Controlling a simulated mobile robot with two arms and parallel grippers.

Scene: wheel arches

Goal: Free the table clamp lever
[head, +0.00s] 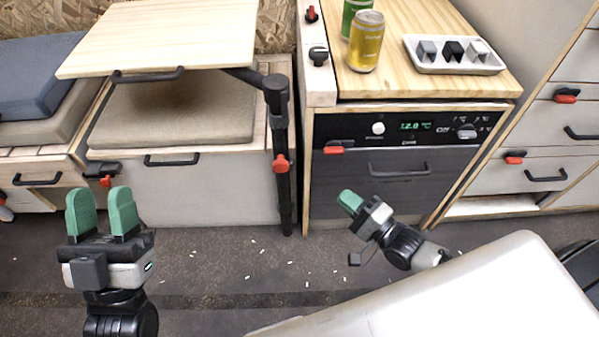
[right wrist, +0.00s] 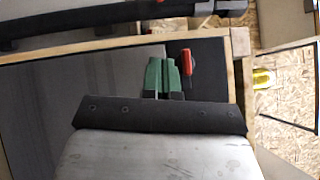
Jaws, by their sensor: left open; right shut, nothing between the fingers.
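The folding table has a pale wood top (head: 165,38) and a black leg (head: 284,200). A red clamp lever (head: 281,163) sits on that leg in the head view. My left gripper (head: 105,212) is open and empty at the lower left, well away from the lever. My right gripper (head: 350,200) is shut and empty in front of the fridge, to the right of and lower in the picture than the lever. Its shut green fingers show in the right wrist view (right wrist: 163,76). A red piece (right wrist: 187,64) beside them looks like the fridge latch.
The dark fridge (head: 400,185) has a red latch (head: 334,147) and a handle. Above it stand a yellow can (head: 366,42), a green can (head: 352,12) and a white tray (head: 428,66). Drawers flank both sides. The floor (head: 230,260) has small white scraps.

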